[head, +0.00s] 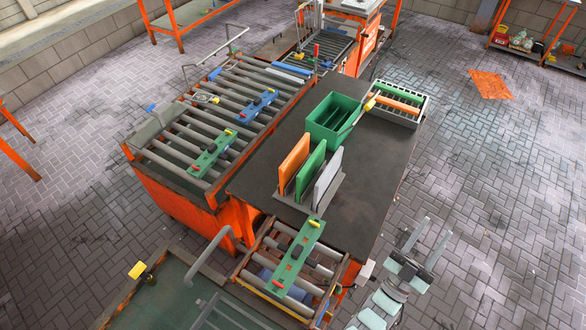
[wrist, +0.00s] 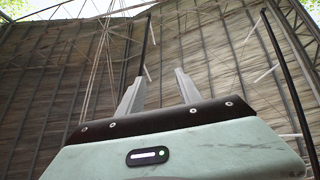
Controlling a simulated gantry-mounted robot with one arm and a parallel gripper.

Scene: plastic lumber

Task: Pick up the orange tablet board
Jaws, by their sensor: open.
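The orange tablet board (head: 294,162) stands upright in a dark slotted rack on the black table. It is the leftmost of three boards; a green board (head: 311,168) and a grey board (head: 327,176) stand beside it. My gripper (head: 430,240) is in the lower right of the head view, apart from the boards and to the right of the table. Its two fingers are spread with nothing between them. In the wrist view the open gripper (wrist: 158,90) points toward a high wall and roof, and no board shows there.
A green bin (head: 334,120) and a grey tray with coloured bars (head: 398,103) stand behind the boards on the black table (head: 375,180). Roller conveyors with green and blue parts lie left and in front. The table's right side is clear.

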